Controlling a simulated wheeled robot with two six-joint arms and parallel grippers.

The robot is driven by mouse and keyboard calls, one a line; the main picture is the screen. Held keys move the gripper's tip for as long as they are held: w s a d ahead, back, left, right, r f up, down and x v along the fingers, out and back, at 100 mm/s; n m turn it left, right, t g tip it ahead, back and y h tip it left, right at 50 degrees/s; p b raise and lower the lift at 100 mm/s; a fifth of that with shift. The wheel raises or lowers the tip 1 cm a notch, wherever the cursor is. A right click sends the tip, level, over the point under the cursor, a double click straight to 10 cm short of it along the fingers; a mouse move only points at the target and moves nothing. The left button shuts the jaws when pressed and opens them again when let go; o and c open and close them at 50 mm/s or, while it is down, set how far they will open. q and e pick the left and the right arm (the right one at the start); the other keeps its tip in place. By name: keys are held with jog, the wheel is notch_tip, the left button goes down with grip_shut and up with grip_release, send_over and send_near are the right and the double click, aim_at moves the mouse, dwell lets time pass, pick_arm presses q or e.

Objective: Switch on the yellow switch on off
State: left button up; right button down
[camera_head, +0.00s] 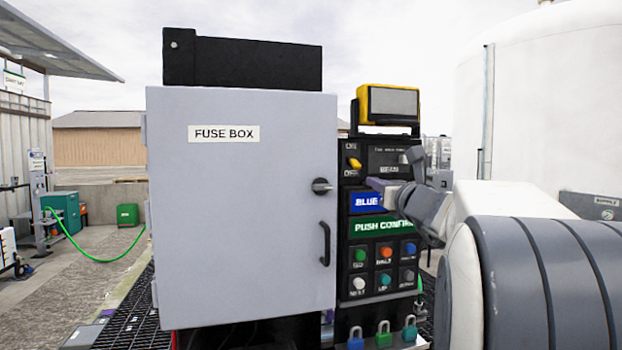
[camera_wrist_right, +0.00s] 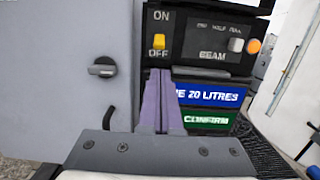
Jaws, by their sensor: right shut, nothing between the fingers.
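The yellow switch (camera_head: 354,163) sits on the upper left of the black control panel, right of the fuse box. In the right wrist view the yellow switch (camera_wrist_right: 159,42) lies between an ON label above and an OFF label below, with its yellow part close to OFF. My right gripper (camera_head: 374,183) is shut and empty in front of the panel. In the wrist view its purple fingers (camera_wrist_right: 161,75) point up the panel, with their tips just below the OFF label. I cannot tell whether they touch the panel. My left gripper is not in view.
The grey fuse box (camera_head: 240,220) stands left of the panel, its knob (camera_head: 321,186) and handle (camera_head: 324,244) facing me. Below the switch are a blue display (camera_head: 366,202), a green display (camera_head: 372,227) and several coloured buttons. Padlocks (camera_head: 383,334) hang at the bottom.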

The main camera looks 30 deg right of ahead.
aim_at(355, 163)
jog(key=p+x, duration=0.3)
jog(key=x, duration=0.4)
jog(key=shift+w+r, duration=0.15)
jog(key=shift+w+d, duration=0.1)
jog(key=shift+w, duration=0.45)
